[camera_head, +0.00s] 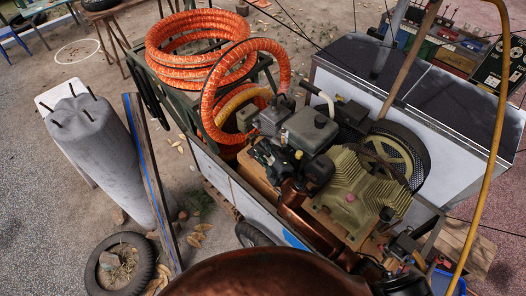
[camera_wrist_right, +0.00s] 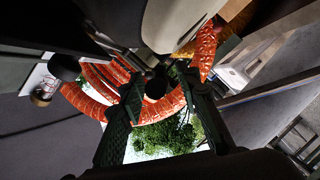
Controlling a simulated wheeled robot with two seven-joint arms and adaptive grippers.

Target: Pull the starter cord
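The engine (camera_head: 308,130) sits on the cart (camera_head: 228,187), beside the ribbed olive compressor block (camera_head: 358,192). My copper-coloured right arm rises from the bottom of the head view, and my dark right gripper (camera_head: 272,163) is close against the engine's near side. In the right wrist view its two dark green fingers (camera_wrist_right: 160,88) stand apart. A small black round piece (camera_wrist_right: 155,88) shows between the fingertips; I cannot tell whether it is the starter handle or whether they touch it. No starter cord can be made out. My left gripper is not seen.
An orange hose (camera_head: 200,66) is coiled at the cart's back and loops beside the engine. A meshed flywheel guard (camera_head: 410,150) stands right of the engine. A yellow hose (camera_head: 497,140) hangs at the right. A tire (camera_head: 121,264) lies on the ground at left.

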